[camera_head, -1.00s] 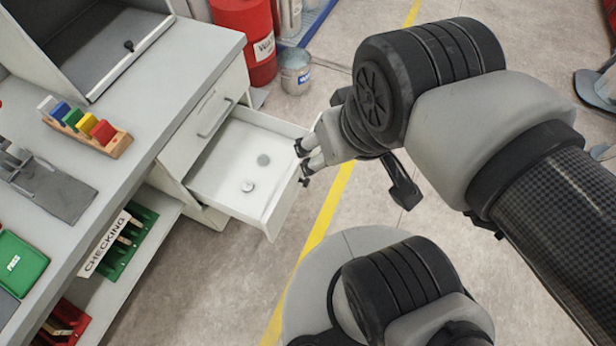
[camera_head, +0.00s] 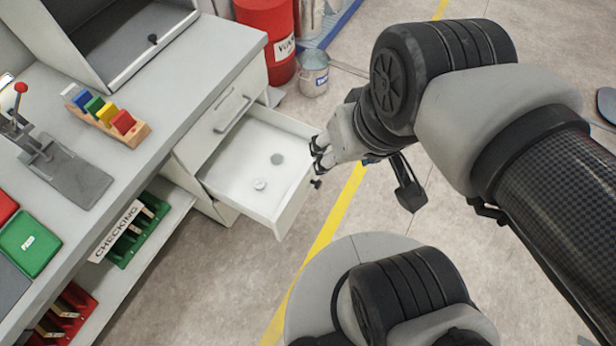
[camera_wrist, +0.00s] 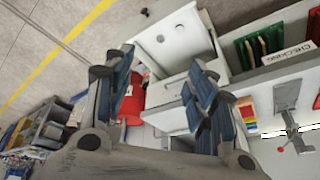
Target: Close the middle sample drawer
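The sample drawer (camera_head: 232,178) is pulled out of the grey bench cabinet, below another drawer front that is shut and has a bar handle (camera_head: 232,113). Two small round items (camera_head: 259,184) lie on its white floor. The open drawer also shows at the top of the wrist view (camera_wrist: 185,42). My gripper (camera_head: 318,155) is at the outer front edge of the drawer, near its right end. In the wrist view its two blue-padded fingers (camera_wrist: 158,82) are spread wide with nothing between them. I cannot tell whether a fingertip touches the drawer front.
The bench top holds a wooden rack with coloured blocks (camera_head: 108,122) and a grey metal fixture (camera_head: 68,178). A red drum (camera_head: 268,38) and a paint bucket (camera_head: 314,74) stand behind the drawer.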

